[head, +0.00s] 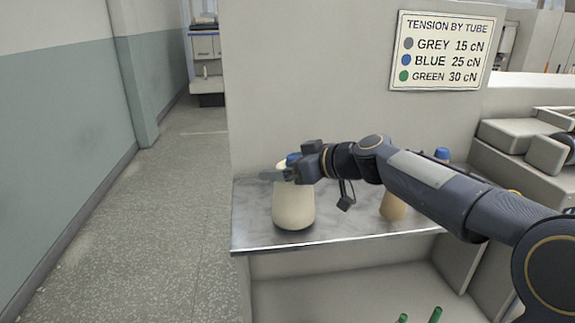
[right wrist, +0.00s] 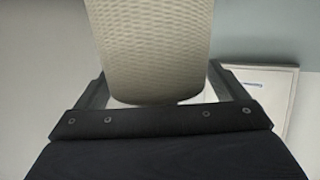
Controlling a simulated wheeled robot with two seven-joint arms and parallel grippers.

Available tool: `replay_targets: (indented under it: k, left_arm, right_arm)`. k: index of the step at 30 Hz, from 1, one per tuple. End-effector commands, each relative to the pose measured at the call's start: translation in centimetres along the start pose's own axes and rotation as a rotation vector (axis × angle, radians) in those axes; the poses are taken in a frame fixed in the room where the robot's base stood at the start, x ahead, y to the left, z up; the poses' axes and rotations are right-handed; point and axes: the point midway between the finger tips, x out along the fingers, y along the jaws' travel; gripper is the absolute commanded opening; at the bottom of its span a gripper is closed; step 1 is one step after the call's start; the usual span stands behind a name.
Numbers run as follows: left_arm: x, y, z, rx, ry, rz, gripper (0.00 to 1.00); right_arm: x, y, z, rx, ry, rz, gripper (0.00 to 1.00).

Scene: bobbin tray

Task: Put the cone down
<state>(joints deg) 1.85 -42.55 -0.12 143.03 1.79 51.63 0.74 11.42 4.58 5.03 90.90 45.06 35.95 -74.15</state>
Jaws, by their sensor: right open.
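A cream yarn cone (head: 293,206) with a blue tube tip stands upright on the grey metal-edged shelf (head: 262,237), near its left end. My right gripper (head: 284,174) is at the cone's upper part and hides some of it. In the right wrist view, the woven cream cone (right wrist: 150,50) lies between the two spread fingers of the right gripper (right wrist: 160,88). The jaws are open around it. Whether either finger touches the cone cannot be told. My left gripper is not in view.
A tan cone (head: 393,207) stands further right on the shelf, partly behind my right arm. A blue tube tip (head: 442,154) shows beyond the arm. Green tips (head: 435,314) show below. A tension sign (head: 442,52) hangs on the wall. The floor at left is clear.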

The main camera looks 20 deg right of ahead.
Motion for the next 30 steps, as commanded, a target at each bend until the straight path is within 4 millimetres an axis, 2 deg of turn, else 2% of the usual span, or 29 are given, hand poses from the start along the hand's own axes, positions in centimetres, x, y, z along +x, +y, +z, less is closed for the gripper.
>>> replay_targets:
  k: [5, 7, 21, 25, 30]
  left_arm:
    - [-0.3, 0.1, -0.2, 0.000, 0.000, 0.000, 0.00]
    - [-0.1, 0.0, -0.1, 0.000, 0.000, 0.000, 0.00]
    - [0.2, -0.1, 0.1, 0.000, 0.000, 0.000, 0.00]
    - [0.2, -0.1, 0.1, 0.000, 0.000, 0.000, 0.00]
    - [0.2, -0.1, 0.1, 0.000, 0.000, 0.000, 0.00]
  right_arm:
    - [-0.2, 0.0, -0.3, 0.000, 0.000, 0.000, 0.92]
    - [-0.9, 0.1, -0.1, -0.001, 0.001, 0.002, 0.92]
    - [-10.1, 0.1, -0.2, 0.000, 0.001, 0.003, 0.92]
    - [-11.5, 0.0, -0.1, 0.000, 0.001, 0.001, 0.92]
    - [-12.1, 0.0, -0.1, 0.000, 0.000, 0.000, 0.92]
